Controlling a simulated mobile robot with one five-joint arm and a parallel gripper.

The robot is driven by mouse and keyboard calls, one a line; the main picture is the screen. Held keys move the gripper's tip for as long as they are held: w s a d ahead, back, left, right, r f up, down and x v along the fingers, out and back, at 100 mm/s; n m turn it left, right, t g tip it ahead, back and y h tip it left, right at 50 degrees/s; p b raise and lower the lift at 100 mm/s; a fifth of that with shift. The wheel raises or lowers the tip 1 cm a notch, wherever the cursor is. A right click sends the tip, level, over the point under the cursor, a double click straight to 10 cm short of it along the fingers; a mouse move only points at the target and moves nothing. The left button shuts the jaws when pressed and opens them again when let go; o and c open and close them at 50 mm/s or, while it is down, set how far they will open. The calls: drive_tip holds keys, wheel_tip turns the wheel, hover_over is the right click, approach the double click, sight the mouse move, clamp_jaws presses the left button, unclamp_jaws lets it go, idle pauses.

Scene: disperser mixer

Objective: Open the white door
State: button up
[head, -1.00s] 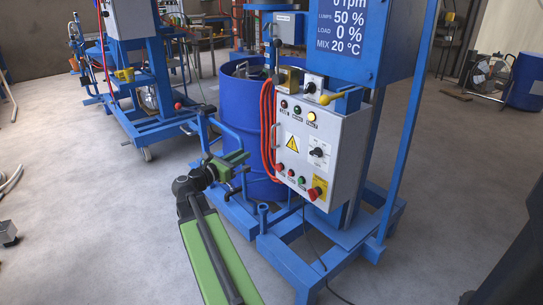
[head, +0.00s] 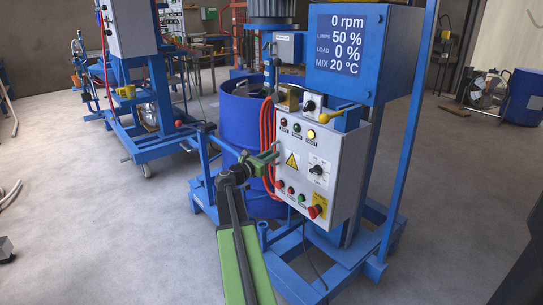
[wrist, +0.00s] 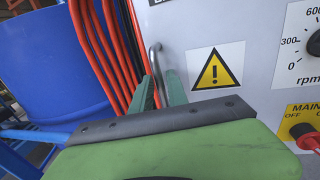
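The white door (head: 325,150) is the front of the light grey control box, with lamps, knobs, a yellow warning triangle and a red emergency button. It looks closed. In the wrist view the door (wrist: 210,52) fills the upper right. A thin grey bar handle (wrist: 154,60) stands upright near its left edge. My gripper (head: 274,154) is at the door's left edge, level with the triangle. In the wrist view, my gripper's (wrist: 161,82) two green fingers are apart, with the lower handle appearing in the gap. Whether either finger touches it is unclear.
Red hoses (wrist: 95,50) hang close to the left of my fingers. A blue drum (head: 240,120) stands behind them. The blue mixer frame (head: 290,262) spreads on the floor below. Open floor (head: 90,225) lies to the left.

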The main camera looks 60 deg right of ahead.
drive_tip(key=shift+d, duration=0.4)
clamp_jaws()
drive_tip(key=shift+a, duration=0.15)
idle(1.0)
